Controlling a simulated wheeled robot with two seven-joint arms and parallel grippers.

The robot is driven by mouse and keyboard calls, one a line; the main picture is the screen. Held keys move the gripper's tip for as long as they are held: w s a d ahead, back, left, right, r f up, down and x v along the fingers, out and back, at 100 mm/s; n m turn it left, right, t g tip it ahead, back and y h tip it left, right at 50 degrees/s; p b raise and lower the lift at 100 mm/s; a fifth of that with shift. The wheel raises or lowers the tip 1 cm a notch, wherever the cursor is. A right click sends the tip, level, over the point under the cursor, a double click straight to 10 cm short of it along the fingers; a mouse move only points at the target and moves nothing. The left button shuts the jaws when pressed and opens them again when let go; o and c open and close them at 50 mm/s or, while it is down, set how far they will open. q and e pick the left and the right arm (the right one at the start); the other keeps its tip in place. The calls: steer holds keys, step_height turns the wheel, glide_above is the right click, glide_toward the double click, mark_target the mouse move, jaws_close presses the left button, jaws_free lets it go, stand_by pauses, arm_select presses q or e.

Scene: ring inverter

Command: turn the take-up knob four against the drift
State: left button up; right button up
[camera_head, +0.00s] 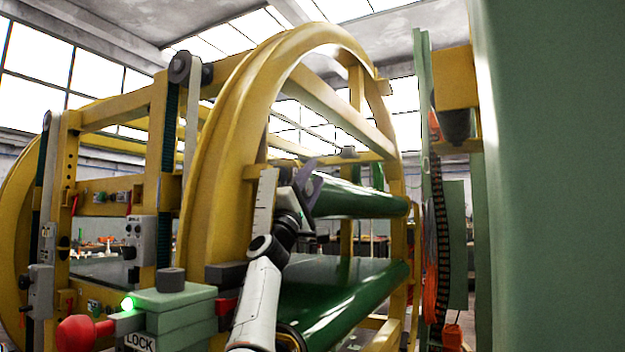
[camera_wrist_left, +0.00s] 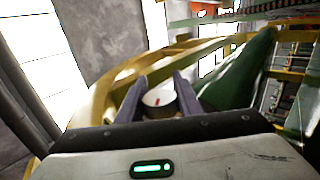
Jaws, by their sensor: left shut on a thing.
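In the left wrist view, a take-up knob (camera_wrist_left: 160,98) with a pale round face and a red mark sits between the two grey-purple fingers of my left gripper (camera_wrist_left: 160,92). The fingers are shut on its sides. In the head view my left gripper (camera_head: 307,186) is at the near side of the yellow ring (camera_head: 228,135), by the end of the upper green belt (camera_head: 360,201). The knob is hidden there by the fingers and wrist. The number on the knob cannot be read. My right gripper is not in view.
A white scale plate (camera_head: 264,202) stands just left of my left wrist. A lower green belt (camera_head: 335,290) runs behind my forearm. A green box with a lit green lamp (camera_head: 128,303), a LOCK label and a red knob (camera_head: 76,333) are at lower left. A large green panel (camera_head: 560,180) closes off the right.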

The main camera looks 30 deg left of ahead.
arm_select(q)
steer(key=o, duration=1)
steer(key=shift+o, duration=0.2)
